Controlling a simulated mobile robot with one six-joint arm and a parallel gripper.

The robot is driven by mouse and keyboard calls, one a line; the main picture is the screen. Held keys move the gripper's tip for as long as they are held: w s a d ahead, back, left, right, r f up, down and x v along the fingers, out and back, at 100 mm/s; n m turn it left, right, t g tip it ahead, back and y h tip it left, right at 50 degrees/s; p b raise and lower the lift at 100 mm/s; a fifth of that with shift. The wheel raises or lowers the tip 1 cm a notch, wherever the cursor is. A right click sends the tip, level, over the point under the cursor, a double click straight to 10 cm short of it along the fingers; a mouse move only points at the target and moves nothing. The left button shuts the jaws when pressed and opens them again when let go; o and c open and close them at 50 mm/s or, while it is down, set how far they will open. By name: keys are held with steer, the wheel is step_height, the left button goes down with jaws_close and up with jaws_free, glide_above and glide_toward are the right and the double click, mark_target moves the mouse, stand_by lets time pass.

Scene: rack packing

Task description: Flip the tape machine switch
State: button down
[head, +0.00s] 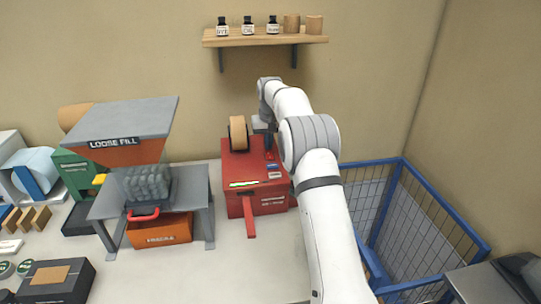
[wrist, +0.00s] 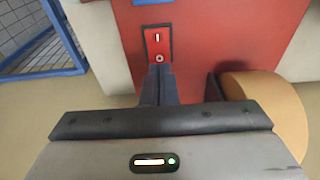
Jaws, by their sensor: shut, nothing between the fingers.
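The red tape machine (head: 262,200) stands on the bench in the head view, with a brown tape roll (head: 238,133) on top. It fills the upper middle of the wrist view as a red panel (wrist: 230,40). Its switch (wrist: 158,42) is a red rocker in a dark frame, marked with a bar and a circle. My gripper (wrist: 159,70) is shut and empty, its fingertips at the circle end of the switch. I cannot tell whether they touch it or which way the rocker is tipped. In the head view my arm reaches over the machine and hides part of it.
A grey loose fill hopper (head: 125,118) stands left of the machine, with an orange box (head: 160,230) below. A blue-railed cage (head: 455,215) is at the right. A wooden shelf (head: 262,40) with small bottles is on the wall above.

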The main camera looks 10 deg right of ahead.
mark_target(269, 153)
steer(key=shift+f+b, duration=0.45)
steer(key=shift+f, duration=0.45)
stand_by(0.3)
step_height(269, 153, up, 7)
steer(key=p, duration=0.6)
steer(key=shift+r, duration=0.1)
stand_by(0.3)
